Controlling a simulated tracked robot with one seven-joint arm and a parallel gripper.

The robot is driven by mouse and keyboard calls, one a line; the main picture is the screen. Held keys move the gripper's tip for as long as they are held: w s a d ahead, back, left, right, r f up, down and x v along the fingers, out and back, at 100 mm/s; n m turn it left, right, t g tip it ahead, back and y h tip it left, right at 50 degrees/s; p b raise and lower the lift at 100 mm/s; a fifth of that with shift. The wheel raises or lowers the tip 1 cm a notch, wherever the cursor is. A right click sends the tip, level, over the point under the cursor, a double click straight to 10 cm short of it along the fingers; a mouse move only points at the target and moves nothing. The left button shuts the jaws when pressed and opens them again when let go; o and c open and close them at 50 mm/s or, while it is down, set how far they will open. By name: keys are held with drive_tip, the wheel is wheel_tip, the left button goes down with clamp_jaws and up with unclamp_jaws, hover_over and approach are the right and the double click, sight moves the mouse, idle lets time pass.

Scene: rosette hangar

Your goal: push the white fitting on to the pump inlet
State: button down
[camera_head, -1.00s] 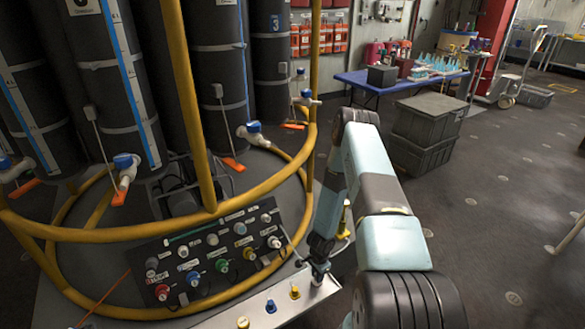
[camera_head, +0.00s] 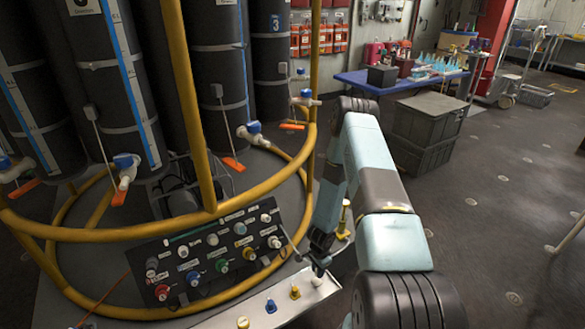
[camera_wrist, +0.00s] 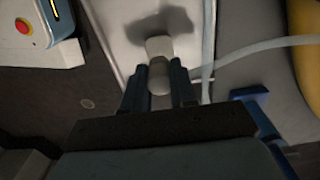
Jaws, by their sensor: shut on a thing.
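My gripper (camera_head: 319,268) points down over the right end of a pale bench (camera_head: 225,319). In the wrist view, the fingers of my gripper (camera_wrist: 160,86) stand on both sides of a white fitting (camera_wrist: 159,82) and are shut on it. A wider whitish part (camera_wrist: 159,46) shows just beyond the fingertips, in line with the fitting. In the head view a small white piece (camera_head: 317,282) shows at the fingertips, close to the bench top. I cannot tell which part is the pump inlet or whether the fitting is seated on it.
Blue (camera_head: 271,306) and yellow (camera_head: 295,292) pieces stand on the bench left of my gripper. A black panel (camera_head: 222,252) with coloured connectors and a yellow rail (camera_head: 130,234) lie behind. Pale hose (camera_wrist: 245,55) runs right of the fingers. Floor on the right is open.

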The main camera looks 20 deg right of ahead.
drive_tip(key=shift+r, duration=0.4)
idle(0.4)
drive_tip(key=shift+w+r+n+t+h, duration=0.3)
drive_tip(key=shift+w+r+n+t, duration=0.15)
drive_tip(key=shift+n, duration=0.15)
drive_tip(key=w+a+r+n+t+y, duration=0.2)
drive_tip(key=w+a+r+n+t, duration=0.35)
drive_tip(key=a+r, duration=0.2)
drive_tip(key=w+a+r+n+t+y, duration=0.2)
drive_tip(key=w+a+r+n+t, duration=0.35)
drive_tip(key=r, duration=0.35)
drive_tip(key=shift+g, duration=0.35)
drive_tip(key=shift+x, duration=2.95)
drive_tip(key=shift+w+r, duration=0.1)
drive_tip(key=shift+w, duration=0.3)
